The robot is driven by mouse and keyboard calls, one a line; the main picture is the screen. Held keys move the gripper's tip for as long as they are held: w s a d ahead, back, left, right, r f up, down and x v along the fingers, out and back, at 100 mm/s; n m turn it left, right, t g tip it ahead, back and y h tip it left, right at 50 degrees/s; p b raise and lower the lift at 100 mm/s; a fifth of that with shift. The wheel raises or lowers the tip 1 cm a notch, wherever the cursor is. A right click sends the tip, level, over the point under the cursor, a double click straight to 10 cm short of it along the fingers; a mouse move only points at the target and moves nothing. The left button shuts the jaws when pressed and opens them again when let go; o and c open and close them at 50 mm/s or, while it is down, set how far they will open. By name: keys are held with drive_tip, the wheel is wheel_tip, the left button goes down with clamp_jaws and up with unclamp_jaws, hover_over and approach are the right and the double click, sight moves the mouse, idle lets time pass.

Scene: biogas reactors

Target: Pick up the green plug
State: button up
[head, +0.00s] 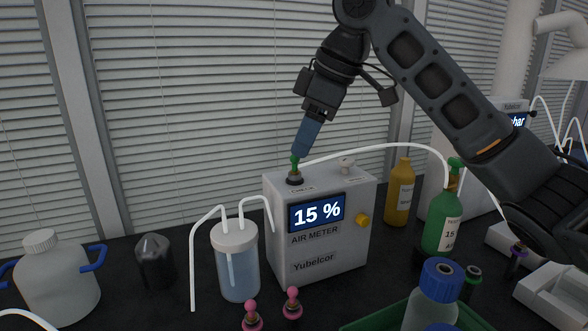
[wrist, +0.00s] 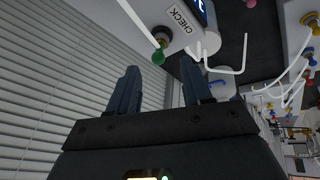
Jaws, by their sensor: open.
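The green plug (head: 294,163) sits upright in the dark port on top of the grey air meter (head: 328,244), which reads 15 %. A white tube runs from near the plug to the right. My gripper (head: 300,150) points down just above the plug, with its blue fingertips close to the plug's top. In the wrist view the green plug (wrist: 159,57) appears just beyond and between the two fingertips, and my gripper (wrist: 160,70) is open with nothing held. I cannot tell whether a finger touches the plug.
A clear lidded jar (head: 237,270) with white tubes stands left of the meter. A yellow bottle (head: 398,195) and a green bottle (head: 442,225) stand to its right. Pink-topped plugs (head: 292,300) and a green crate (head: 375,318) are in front. Window blinds are behind.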

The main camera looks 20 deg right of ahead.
sight(295, 166)
drive_tip(key=x, duration=0.4)
drive_tip(key=shift+w, duration=0.15)
drive_tip(key=shift+c, duration=0.2)
clamp_jaws()
